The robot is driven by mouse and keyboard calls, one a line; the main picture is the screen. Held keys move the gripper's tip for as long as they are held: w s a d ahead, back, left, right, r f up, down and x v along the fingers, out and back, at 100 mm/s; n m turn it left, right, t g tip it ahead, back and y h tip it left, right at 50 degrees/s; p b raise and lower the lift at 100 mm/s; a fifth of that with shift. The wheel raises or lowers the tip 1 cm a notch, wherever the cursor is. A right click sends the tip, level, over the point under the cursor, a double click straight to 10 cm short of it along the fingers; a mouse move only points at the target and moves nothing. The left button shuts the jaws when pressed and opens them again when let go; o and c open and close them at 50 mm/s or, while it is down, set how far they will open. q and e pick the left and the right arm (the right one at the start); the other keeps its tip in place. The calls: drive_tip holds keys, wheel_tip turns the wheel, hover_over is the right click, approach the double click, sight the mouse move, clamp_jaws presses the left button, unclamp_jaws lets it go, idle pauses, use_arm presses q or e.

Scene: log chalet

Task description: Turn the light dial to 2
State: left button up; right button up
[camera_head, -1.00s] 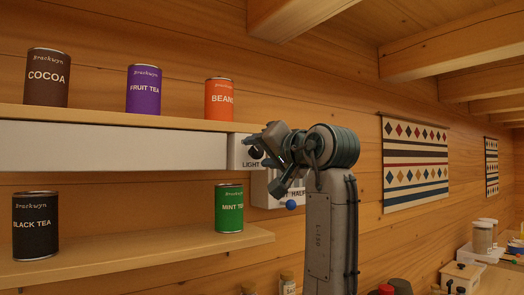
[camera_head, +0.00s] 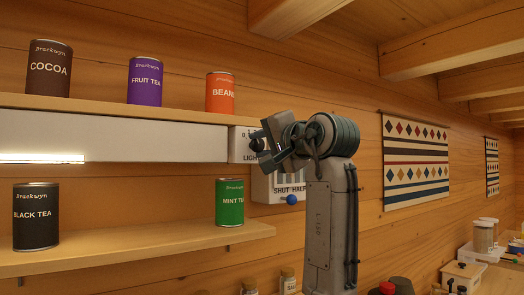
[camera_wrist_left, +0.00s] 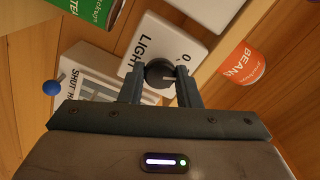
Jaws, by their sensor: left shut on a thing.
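The light dial (camera_head: 257,145) is a dark round knob on a white box marked LIGHT (camera_head: 238,146), at the right end of the white panel under the upper shelf. My left gripper (camera_head: 265,147) is shut on the dial. In the left wrist view the dial (camera_wrist_left: 160,73) sits between the two fingers, beside the LIGHT lettering and a 0 mark. The fingers and wrist hide part of the dial and its other marks, so I cannot read its setting. A bright lit strip (camera_head: 40,158) shows at the left under the white panel. My right gripper is not in view.
Just below is a white box marked SHUT and HALF (camera_head: 290,188), with a blue-knobbed lever (camera_head: 292,200) close to my arm. The orange beans tin (camera_head: 220,92) stands above, the green mint tea tin (camera_head: 229,202) on the lower shelf.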

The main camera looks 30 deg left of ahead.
use_arm(q)
drive_tip(key=m+b, duration=0.2)
drive_tip(key=m, duration=0.2)
drive_tip(key=shift+f, duration=0.2)
drive_tip(key=shift+r+m+b, duration=0.1)
drive_tip(key=shift+m+b, duration=0.6)
drive_tip(key=shift+m, duration=1.1)
drive_tip(key=o, duration=1)
drive_tip(key=shift+d, duration=0.1)
